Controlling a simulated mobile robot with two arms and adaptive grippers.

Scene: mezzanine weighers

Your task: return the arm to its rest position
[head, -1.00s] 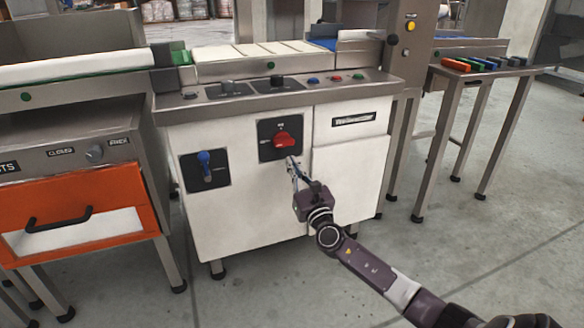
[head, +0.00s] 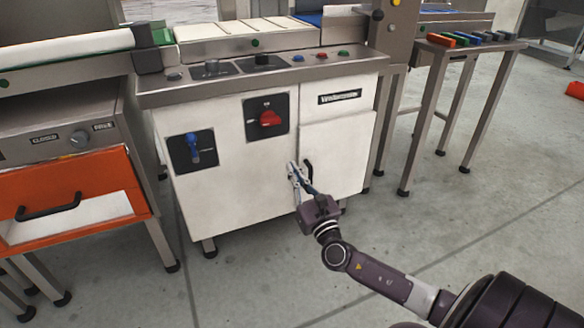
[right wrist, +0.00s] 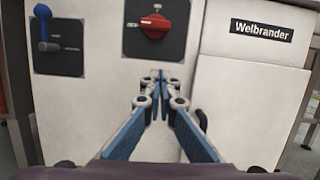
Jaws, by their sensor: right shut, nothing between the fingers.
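My right gripper (head: 292,167) is in front of the white cabinet (head: 225,200), below the red rotary switch (head: 268,118) and beside a dark door handle (head: 308,174). In the right wrist view its fingers (right wrist: 160,76) are together with nothing between them. The red switch (right wrist: 156,25) is above the fingertips there, and the gripper looks apart from it. Whether the fingertips touch the cabinet front cannot be told. My left gripper is in no view.
A blue lever switch (head: 194,147) is on the cabinet's left side. An orange drawer (head: 70,185) with a black handle stands at the left. A steel side table (head: 462,46) with coloured blocks stands at the right. Open concrete floor (head: 430,215) lies right of the cabinet.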

